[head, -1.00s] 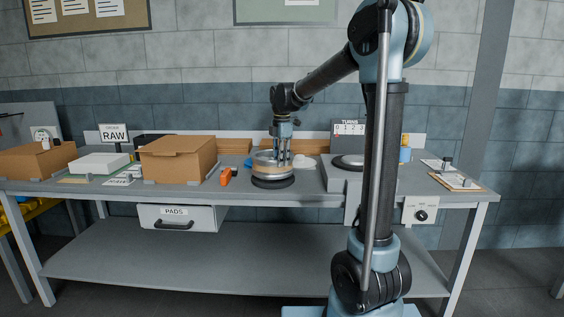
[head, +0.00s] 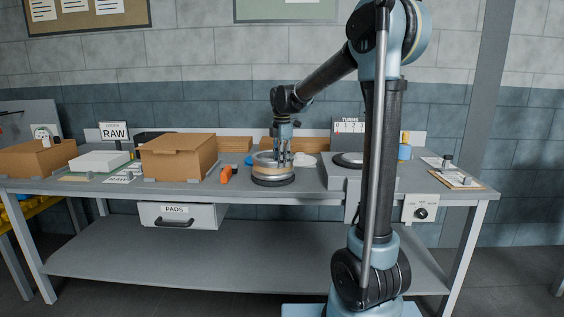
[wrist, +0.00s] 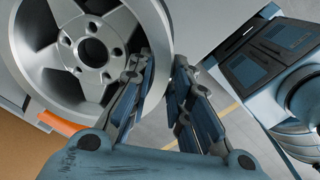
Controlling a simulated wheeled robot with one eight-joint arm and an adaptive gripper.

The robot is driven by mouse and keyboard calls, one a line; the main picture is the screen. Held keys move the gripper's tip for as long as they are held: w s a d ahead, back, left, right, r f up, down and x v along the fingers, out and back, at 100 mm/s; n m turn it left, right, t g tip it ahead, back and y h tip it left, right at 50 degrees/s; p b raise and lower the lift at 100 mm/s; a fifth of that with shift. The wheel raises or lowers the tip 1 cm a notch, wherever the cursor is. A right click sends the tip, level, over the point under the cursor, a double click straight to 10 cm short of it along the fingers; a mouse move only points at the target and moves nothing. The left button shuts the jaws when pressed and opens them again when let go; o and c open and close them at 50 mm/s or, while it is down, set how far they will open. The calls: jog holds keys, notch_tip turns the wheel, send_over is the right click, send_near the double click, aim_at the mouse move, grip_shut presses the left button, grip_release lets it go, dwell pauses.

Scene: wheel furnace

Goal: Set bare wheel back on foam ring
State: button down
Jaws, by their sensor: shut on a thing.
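The bare silver wheel (head: 271,167) lies flat on the black foam ring (head: 273,181) at the middle of the bench. Whether it is fully seated cannot be told at this size. My gripper (head: 283,161) reaches down from above at the wheel's right side. In the wrist view my gripper (wrist: 160,75) is shut on the wheel's rim, one finger inside and one outside. The wheel (wrist: 80,55) shows its spokes, bolt holes and dark centre bore there. The foam ring is hidden in the wrist view.
An orange tool (head: 227,174) and a cardboard box (head: 178,157) stand left of the wheel. A grey machine with a dark round pad (head: 348,160) stands to the right, below the turns counter (head: 349,128). A white cloth-like thing (head: 304,160) lies behind.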

jog(key=shift+f, duration=0.15)
dwell(0.5)
jog(key=c, duration=1.4)
grip_release()
jog(key=shift+r, duration=3)
